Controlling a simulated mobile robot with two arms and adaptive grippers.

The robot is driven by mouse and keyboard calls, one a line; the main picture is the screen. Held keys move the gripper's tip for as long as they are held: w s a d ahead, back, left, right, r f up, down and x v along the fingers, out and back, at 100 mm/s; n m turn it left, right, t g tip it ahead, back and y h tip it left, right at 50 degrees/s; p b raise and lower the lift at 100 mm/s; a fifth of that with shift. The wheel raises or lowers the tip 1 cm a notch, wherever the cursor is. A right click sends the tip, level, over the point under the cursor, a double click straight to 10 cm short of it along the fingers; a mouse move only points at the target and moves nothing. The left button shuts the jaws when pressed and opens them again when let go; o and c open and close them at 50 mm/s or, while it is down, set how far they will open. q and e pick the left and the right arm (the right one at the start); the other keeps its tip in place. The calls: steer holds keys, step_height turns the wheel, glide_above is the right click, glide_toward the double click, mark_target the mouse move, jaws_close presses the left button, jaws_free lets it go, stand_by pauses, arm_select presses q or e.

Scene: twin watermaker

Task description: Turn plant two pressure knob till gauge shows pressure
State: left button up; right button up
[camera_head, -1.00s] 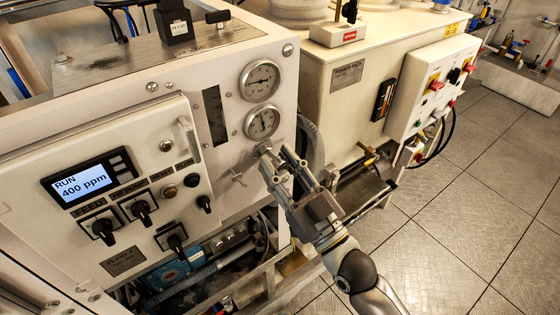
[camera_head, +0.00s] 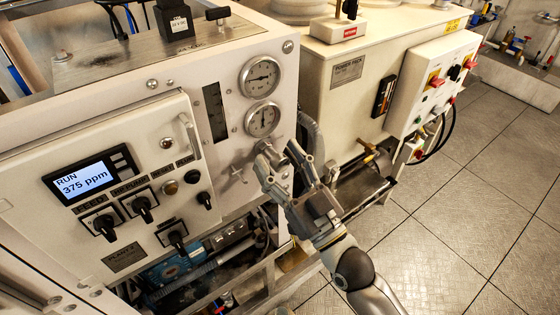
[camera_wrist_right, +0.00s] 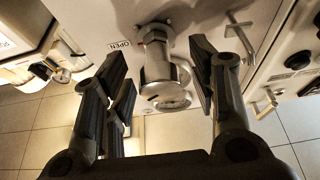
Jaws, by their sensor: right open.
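The plant panel (camera_head: 228,150) carries two round gauges, an upper one (camera_head: 262,77) and a lower one (camera_head: 263,118). Their needles are too small to read surely. In the right wrist view a shiny metal knob (camera_wrist_right: 157,68) projects from the panel beside an "OPEN" label (camera_wrist_right: 119,45). My right gripper (camera_head: 280,154) is below the lower gauge with its fingers apart. In the wrist view its fingers stand on either side of the knob with gaps, apart from it. In the head view the fingers largely hide the knob. My left gripper is out of view.
A display (camera_head: 85,182) reads RUN 375 ppm above several black rotary switches. A small T-handle (camera_head: 238,173) is just left of my right gripper. The power pack cabinet (camera_head: 345,110) stands to the right. Tiled floor (camera_head: 440,220) is clear at right.

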steer(key=shift+s+d+f, duration=0.1)
steer(key=v, duration=1.1)
steer(key=shift+s+d+f, duration=0.15)
steer(key=shift+s+d, duration=0.05)
steer(key=shift+s, duration=0.1)
